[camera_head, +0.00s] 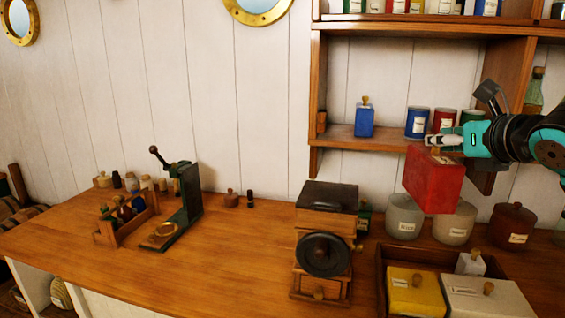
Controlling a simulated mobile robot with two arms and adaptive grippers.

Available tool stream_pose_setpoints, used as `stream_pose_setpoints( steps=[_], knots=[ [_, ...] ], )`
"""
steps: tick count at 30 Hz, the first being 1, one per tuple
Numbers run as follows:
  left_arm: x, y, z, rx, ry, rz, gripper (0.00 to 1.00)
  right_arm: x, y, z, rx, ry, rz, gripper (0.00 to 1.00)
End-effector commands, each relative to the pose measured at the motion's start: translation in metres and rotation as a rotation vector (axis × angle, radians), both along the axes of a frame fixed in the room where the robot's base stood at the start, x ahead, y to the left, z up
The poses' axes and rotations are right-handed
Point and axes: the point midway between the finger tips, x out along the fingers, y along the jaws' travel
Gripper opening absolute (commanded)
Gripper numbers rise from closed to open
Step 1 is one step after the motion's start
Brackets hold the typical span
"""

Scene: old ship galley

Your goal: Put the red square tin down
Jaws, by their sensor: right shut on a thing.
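The red square tin (433,183) hangs tilted in the air at the right, in front of the lower wall shelf and above the canisters on the counter. My right gripper (444,144) comes in from the right and is shut on the tin at its top. The tin touches no surface that I can see. The fingertips' exact hold on the tin is partly hidden. My left gripper is not in view.
A wooden tray (381,275) with yellow and white tins stands at the front right. Glass canisters (404,217), a coffee grinder (325,240) and a bottle rack (112,236) stand on the counter (232,272). A blue tin (364,120) stands on the shelf (345,134). The counter left of the grinder has free room.

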Motion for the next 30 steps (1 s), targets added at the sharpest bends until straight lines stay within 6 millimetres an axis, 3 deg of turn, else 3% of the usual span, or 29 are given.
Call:
stream_pose_setpoints(
  steps=[8, 14, 21, 24, 30],
  knots=[
    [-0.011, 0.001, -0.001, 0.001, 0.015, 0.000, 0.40, -0.003, 0.047, -0.079, 0.009, 0.008, 0.233, 0.00],
    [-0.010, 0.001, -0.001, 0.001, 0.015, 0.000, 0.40, -0.022, 0.085, -0.149, 0.017, 0.006, 0.458, 0.00],
    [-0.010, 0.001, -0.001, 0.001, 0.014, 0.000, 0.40, -0.077, 0.118, -0.242, 0.019, 0.006, 0.719, 0.00],
    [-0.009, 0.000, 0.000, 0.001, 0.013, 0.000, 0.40, -0.107, 0.121, -0.275, 0.016, 0.006, 0.784, 0.00],
    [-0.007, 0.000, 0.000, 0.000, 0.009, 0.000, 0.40, -0.157, 0.113, -0.319, 0.008, 0.005, 0.818, 0.00]
  ],
)
